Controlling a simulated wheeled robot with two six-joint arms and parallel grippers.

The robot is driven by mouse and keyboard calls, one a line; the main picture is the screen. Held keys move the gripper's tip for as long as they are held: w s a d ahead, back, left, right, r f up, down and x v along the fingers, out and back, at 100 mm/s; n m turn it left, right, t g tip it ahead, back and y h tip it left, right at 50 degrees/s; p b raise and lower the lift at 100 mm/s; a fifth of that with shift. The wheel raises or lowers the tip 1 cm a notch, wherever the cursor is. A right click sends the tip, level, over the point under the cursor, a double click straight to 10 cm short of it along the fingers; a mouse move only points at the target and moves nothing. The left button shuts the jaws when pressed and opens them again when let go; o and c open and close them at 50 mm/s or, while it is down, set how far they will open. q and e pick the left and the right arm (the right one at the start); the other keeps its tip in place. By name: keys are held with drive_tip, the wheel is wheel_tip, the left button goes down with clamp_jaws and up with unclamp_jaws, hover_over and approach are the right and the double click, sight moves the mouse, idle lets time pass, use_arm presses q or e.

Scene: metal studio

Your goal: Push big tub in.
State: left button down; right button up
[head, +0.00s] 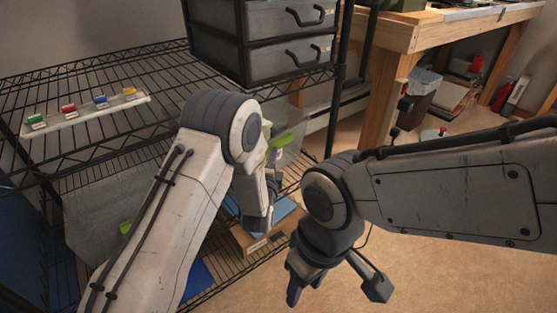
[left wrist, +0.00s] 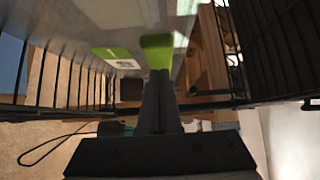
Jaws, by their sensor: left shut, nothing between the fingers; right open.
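The big tub (head: 108,210) is a grey, translucent bin on the wire rack below the upper shelf. My left arm hides much of it in the head view. Green parts show at its right end (head: 282,140) and lower left (head: 125,228). In the left wrist view its grey wall (left wrist: 75,25) carries a green-and-white label (left wrist: 115,57). My left gripper (left wrist: 158,75) is shut and empty, its tips close to a green latch (left wrist: 157,50); I cannot tell whether they touch. My right gripper (head: 333,288) is open and empty, above the floor right of the rack.
A cardboard box (head: 262,238) with blue contents is low on the rack. The upper shelf holds a strip with small coloured items (head: 85,108) and a drawer unit (head: 290,40). A wooden workbench (head: 410,35) stands at the back right. Floor at lower right is clear.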

use_arm(q)
drive_tip(key=shift+w+a, duration=0.45)
drive_tip(key=shift+w, duration=0.05)
